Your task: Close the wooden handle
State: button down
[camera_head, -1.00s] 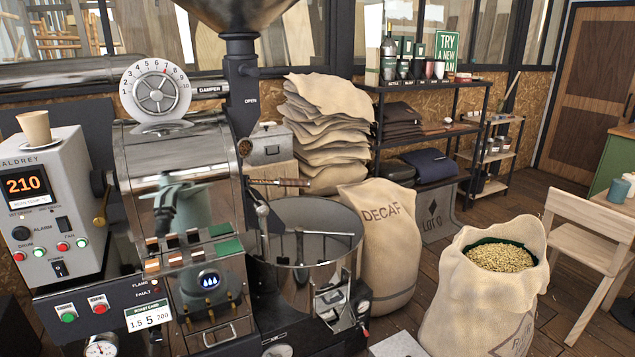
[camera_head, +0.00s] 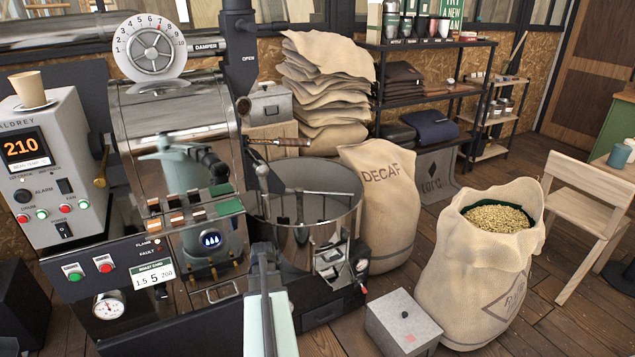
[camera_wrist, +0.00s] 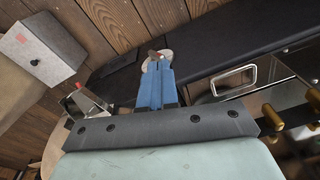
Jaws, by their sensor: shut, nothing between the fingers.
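A dark wooden handle (camera_head: 280,142) with metal fittings sticks out roughly level from the front of the roaster (camera_head: 180,110), above the round cooling bin (camera_head: 315,185). I cannot tell from here whether what it works is open. My gripper (camera_wrist: 156,65) shows in the wrist view as two blue fingers pressed together, with nothing between them. In the head view my pale green arm rises from the bottom edge, in front of the roaster's lower right and well below the handle. The fingertips are hard to make out there. The handle is not recognisable in the wrist view.
A grey box (camera_head: 403,322) stands on the floor right of my arm; it also shows in the wrist view (camera_wrist: 40,50). The DECAF sack (camera_head: 385,210) and an open sack of beans (camera_head: 480,270) stand at the right. A metal pull (camera_wrist: 235,80) lies near my fingers.

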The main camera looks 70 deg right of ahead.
jog(key=s+d+r+m+t+h, duration=0.1)
jog(key=s+d+r, duration=0.3)
jog(key=d+r, duration=0.35)
jog(key=s+d+r+m+h, duration=0.1)
jog(key=s+d+r+m, duration=0.1)
jog(key=s+d+r, duration=0.35)
jog(key=s+d+r+m+t+h, duration=0.1)
jog(key=s+d+r, duration=0.4)
jog(key=r, duration=0.5)
jog(key=s+d+r+h, duration=0.1)
jog(key=s+d+r, duration=0.2)
jog(key=d+r, duration=0.55)
jog(key=s+d+r+m+t+h, duration=0.1)
jog(key=s+d+r, duration=0.3)
jog(key=r, duration=0.7)
notch_tip(320, 180, up, 8)
jog(key=w+d+n+t, duration=0.1)
jog(key=w+d, duration=0.2)
jog(key=w+f+n+t+y, duration=0.1)
jog(key=w+f+y, duration=0.1)
jog(key=w+f, duration=0.6)
jog(key=shift+w+a+n+t, duration=0.2)
jog(key=shift+w+n+t, duration=0.2)
jog(key=shift+w, duration=1.3)
jog(key=shift+f, duration=0.1)
